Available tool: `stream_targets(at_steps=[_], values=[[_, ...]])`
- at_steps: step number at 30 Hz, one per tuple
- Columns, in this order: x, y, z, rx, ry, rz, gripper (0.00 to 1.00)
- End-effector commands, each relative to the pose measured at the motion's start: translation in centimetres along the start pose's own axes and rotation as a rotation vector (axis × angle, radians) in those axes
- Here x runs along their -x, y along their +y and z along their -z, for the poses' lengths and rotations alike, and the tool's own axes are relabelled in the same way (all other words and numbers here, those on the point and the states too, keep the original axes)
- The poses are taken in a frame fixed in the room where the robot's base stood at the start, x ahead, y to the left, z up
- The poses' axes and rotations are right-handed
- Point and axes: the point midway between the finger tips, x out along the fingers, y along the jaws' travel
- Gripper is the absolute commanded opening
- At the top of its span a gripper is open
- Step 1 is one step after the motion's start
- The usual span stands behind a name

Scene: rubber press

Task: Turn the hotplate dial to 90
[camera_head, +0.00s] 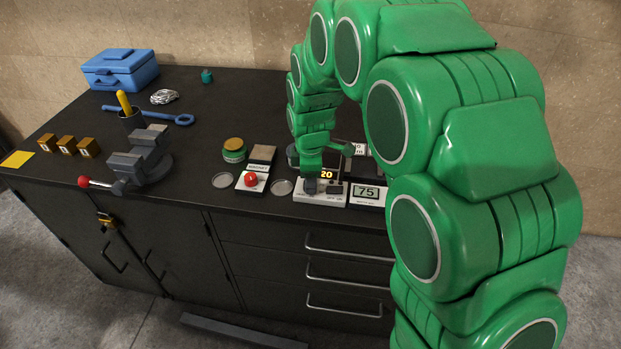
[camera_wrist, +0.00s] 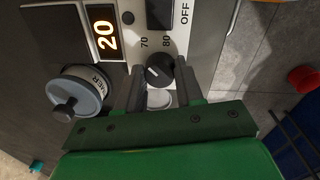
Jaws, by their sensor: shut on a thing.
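The hotplate (camera_head: 320,199) has a white front panel at the front edge of the bench, with an orange display (camera_wrist: 105,33) reading 20. Its black dial (camera_wrist: 159,70) with a white pointer line shows in the wrist view. The printed marks 70, 80 and OFF are readable beside it; no 90 mark is visible. My gripper (camera_wrist: 155,90) has its two fingers on either side of the dial and is shut on it. In the head view my gripper (camera_head: 322,186) covers the dial and part of the panel.
A display reading 75 (camera_head: 368,192) stands just right of the hotplate. A box with a red button (camera_head: 250,179) and a round dish (camera_head: 282,187) are to the left. A grey-blue round device (camera_wrist: 82,95) sits close by my fingers. A vise (camera_head: 140,160) stands farther left.

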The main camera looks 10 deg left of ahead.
Motion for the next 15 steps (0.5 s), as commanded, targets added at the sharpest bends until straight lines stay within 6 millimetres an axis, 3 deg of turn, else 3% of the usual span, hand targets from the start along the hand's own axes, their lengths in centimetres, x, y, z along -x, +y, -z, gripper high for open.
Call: stream_targets(at_steps=[8,15], values=[[0.02,0.03,0.00,-0.088,-0.006,-0.001,0.06],[0.02,0.00,0.05,-0.272,-0.018,-0.001,0.06]])
